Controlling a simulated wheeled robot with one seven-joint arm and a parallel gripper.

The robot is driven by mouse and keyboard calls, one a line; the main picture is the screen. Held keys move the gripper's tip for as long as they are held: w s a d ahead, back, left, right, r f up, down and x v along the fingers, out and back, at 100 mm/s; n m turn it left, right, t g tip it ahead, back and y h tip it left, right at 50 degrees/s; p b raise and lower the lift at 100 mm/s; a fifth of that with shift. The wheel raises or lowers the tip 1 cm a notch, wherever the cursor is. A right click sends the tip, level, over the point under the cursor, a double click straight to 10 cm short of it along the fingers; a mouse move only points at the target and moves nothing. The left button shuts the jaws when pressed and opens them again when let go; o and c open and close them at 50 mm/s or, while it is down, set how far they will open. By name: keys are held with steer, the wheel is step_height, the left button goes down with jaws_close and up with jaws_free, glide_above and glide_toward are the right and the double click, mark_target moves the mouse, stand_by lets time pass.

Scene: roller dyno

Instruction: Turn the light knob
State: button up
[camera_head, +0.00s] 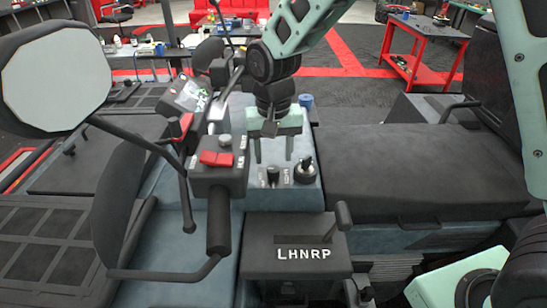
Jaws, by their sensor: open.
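The console (254,195) of a parked quad-style vehicle carries two small controls. One is a round black knob with a pale top (304,170), at the right. The other is a small dark knob or switch (272,176) to its left. Their labels are too small to read, so I cannot tell for certain which is the light knob. My gripper (273,152) points down over the console, just behind these controls in the picture. Its two fingers are apart with nothing seen between them. Whether the fingertips touch the console is unclear.
The handlebar's red-switch box (219,165) and black grip (219,220) stand close left of the console. A shift lever (343,216) marked LHNRP is in front. The black seat (415,170) lies right. A round mirror (57,80) is at far left.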

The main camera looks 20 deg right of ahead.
mark_target(274, 168)
steer(key=shift+f, duration=2.05)
steer(key=shift+c, duration=0.3)
steer(key=c, duration=0.9)
steer(key=shift+p, duration=0.3)
steer(key=n, duration=0.8)
steer(key=shift+w+r+n+p, duration=0.1)
steer(key=shift+n+p, duration=0.2)
steer(key=shift+p, duration=0.1)
